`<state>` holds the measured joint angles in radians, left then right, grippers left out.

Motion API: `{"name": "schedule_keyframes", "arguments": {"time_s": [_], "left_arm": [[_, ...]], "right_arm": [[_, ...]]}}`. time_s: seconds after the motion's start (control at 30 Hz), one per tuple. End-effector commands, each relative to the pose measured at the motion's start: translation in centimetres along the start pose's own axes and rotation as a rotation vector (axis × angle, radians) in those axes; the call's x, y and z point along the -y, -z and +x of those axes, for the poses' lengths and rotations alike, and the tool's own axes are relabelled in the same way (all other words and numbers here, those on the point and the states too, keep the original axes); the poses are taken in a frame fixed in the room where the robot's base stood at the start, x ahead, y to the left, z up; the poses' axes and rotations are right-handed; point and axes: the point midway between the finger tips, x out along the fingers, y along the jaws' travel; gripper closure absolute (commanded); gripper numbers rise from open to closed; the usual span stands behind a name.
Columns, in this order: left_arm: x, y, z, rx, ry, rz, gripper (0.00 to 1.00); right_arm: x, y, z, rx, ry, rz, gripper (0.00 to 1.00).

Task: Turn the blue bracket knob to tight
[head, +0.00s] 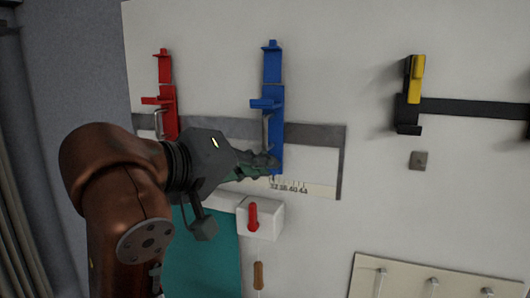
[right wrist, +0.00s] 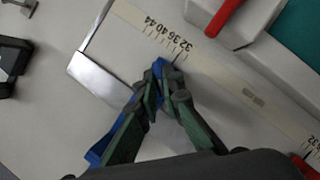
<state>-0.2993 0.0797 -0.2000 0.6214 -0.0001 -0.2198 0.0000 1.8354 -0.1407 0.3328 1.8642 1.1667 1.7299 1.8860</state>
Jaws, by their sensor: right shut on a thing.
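The blue bracket (head: 272,103) stands upright on the wall panel, across a grey rail. My right gripper (head: 272,162) is at the bracket's lower end, in front of it. In the right wrist view its green-and-dark fingers (right wrist: 164,92) are closed around a small blue part at the bracket's lower end (right wrist: 158,68). The knob itself is mostly hidden by the fingers, so its turn angle cannot be told. My left gripper is in neither view.
A red bracket (head: 166,100) stands left on the same grey rail (head: 320,134). A number scale (head: 305,188) lies just below the gripper. A white box with a red lever (head: 253,216) is lower. A yellow-and-black bracket (head: 412,92) is at the right on a black rail (head: 470,107).

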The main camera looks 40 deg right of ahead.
Motion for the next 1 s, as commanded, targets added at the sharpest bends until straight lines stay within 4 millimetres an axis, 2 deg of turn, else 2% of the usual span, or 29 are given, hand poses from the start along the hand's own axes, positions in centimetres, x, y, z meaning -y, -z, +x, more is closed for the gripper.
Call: {"name": "schedule_keyframes", "arguments": {"time_s": [0.03, 0.4, 0.7, 1.0], "left_arm": [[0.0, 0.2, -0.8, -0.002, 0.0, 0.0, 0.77], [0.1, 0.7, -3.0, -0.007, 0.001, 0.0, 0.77], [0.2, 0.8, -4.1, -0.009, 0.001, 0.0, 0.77], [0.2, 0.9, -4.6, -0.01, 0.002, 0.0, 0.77]], "right_arm": [[-0.3, 0.1, -0.1, 0.001, 0.021, 0.044, 1.0], [-0.4, 0.0, 0.0, 0.002, 0.155, 0.369, 1.0], [-0.4, -0.1, 0.0, 0.001, 0.251, 0.6, 1.0], [-0.4, -0.2, 0.1, 0.002, 0.312, 0.746, 1.0]]}}
